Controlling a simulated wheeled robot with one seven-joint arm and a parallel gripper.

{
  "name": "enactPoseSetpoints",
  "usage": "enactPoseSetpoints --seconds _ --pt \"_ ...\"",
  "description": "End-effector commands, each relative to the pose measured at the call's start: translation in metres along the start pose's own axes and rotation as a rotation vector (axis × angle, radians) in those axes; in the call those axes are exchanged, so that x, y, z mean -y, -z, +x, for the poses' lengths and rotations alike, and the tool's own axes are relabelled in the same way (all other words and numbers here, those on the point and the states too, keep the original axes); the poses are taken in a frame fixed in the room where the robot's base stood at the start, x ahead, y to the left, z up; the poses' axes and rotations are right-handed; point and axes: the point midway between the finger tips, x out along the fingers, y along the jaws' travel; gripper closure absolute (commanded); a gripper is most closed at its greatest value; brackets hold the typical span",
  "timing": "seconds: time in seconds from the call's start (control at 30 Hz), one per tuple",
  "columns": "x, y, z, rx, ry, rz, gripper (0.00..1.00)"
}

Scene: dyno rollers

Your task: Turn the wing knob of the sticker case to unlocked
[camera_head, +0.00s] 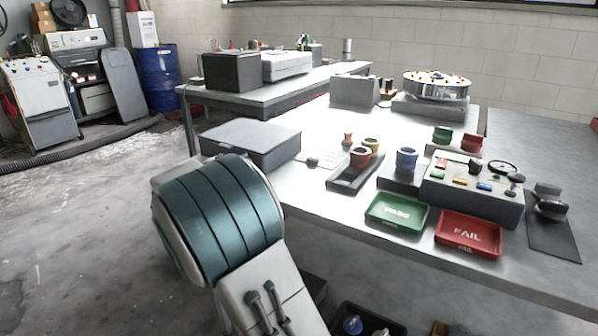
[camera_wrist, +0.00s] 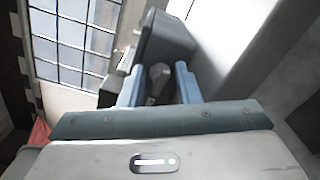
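A flat grey closed case (camera_head: 250,142), which looks like the sticker case, sits at the left front corner of the near table. In the wrist view a dark grey box-like body (camera_wrist: 166,38) lies just beyond my gripper. My gripper (camera_wrist: 159,82) has two blue fingers standing apart. A small grey knob-like part (camera_wrist: 157,74), likely the wing knob, shows between them, with a gap visible on each side. I cannot tell its lock position or how deep it is between the fingers. In the head view my arm hides the gripper and the knob.
Right of the case on the table (camera_head: 310,192) are a dark tray with coloured rings (camera_head: 347,181), a green PASS tray (camera_head: 397,213), a red FAIL tray (camera_head: 469,234) and a control box (camera_head: 470,197). Open floor (camera_head: 85,220) lies to the left.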

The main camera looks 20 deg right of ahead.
Motion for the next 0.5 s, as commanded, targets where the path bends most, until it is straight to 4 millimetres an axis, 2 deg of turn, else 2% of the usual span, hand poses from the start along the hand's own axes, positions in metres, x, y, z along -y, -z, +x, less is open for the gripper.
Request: enactPoseSetpoints --seconds 0.03,0.5 --pt "-0.0058 -0.0024 -0.0002 0.0 0.0 -0.036 0.7" --pt "-0.0089 -0.0016 -0.0008 -0.001 -0.001 -0.372 0.7"
